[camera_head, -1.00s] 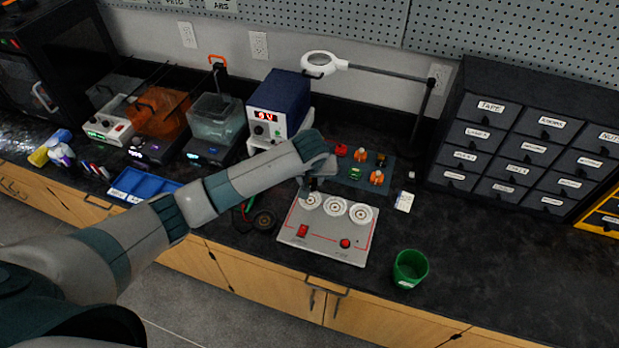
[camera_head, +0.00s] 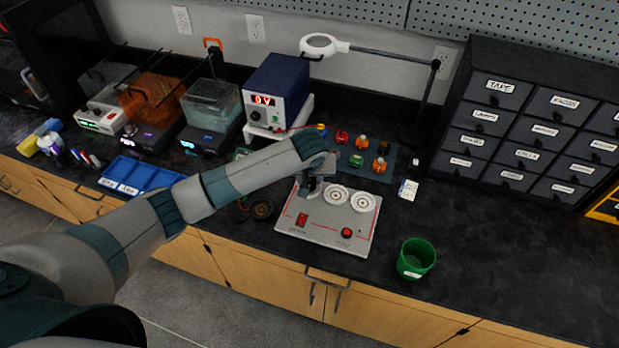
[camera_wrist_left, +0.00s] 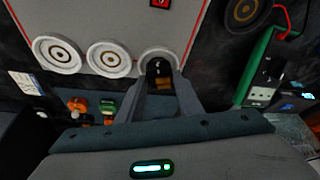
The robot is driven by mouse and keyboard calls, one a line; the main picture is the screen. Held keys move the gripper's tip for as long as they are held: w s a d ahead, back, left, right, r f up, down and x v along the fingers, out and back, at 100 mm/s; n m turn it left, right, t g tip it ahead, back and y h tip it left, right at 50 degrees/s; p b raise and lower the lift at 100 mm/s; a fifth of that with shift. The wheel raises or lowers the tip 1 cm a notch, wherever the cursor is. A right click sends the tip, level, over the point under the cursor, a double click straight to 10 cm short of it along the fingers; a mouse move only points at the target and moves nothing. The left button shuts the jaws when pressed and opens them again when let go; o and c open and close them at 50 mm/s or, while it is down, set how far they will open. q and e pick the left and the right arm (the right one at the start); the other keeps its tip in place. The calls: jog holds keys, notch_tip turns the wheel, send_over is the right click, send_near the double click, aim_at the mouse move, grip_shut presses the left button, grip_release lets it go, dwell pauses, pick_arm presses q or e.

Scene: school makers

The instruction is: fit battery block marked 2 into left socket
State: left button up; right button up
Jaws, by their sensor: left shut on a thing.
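The grey socket board (camera_head: 318,232) lies on the black bench with three round white sockets in a row. The middle socket (camera_head: 336,194) and right socket (camera_head: 362,202) look empty in the head view. My left gripper (camera_head: 312,190) points down over the left socket and hides it there. In the left wrist view the left socket (camera_wrist_left: 147,54) shows around the gripper's tips. My left gripper (camera_wrist_left: 161,84) is shut on a dark block (camera_wrist_left: 158,68) with an orange-brown part, at the left socket. I cannot read its mark or tell how deep it sits. My right gripper is out of view.
A dark mat (camera_head: 368,162) with several coloured parts lies behind the board. A green cup (camera_head: 416,258) stands at the front right, and a power supply (camera_head: 278,92) behind left. A magnifier lamp (camera_head: 320,45) overhangs the back. Bench right of the cup is clear.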

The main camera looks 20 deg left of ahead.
pick_arm(q)
jog(key=shift+p, duration=1.05)
dwell(1.4)
jog(key=shift+f, duration=0.65)
dwell(0.5)
jog(key=o, duration=0.8)
jog(key=p+v, duration=0.5)
jog(key=p, duration=0.1)
jog(key=shift+s+r+p, duration=0.1)
jog(key=shift+r+p, duration=0.2)
jog(key=shift+r, duration=0.05)
jog(key=shift+v, duration=2.6)
jog(key=shift+s+d+f, duration=0.1)
jog(key=shift+s+d, duration=0.05)
jog(key=shift+s, duration=0.05)
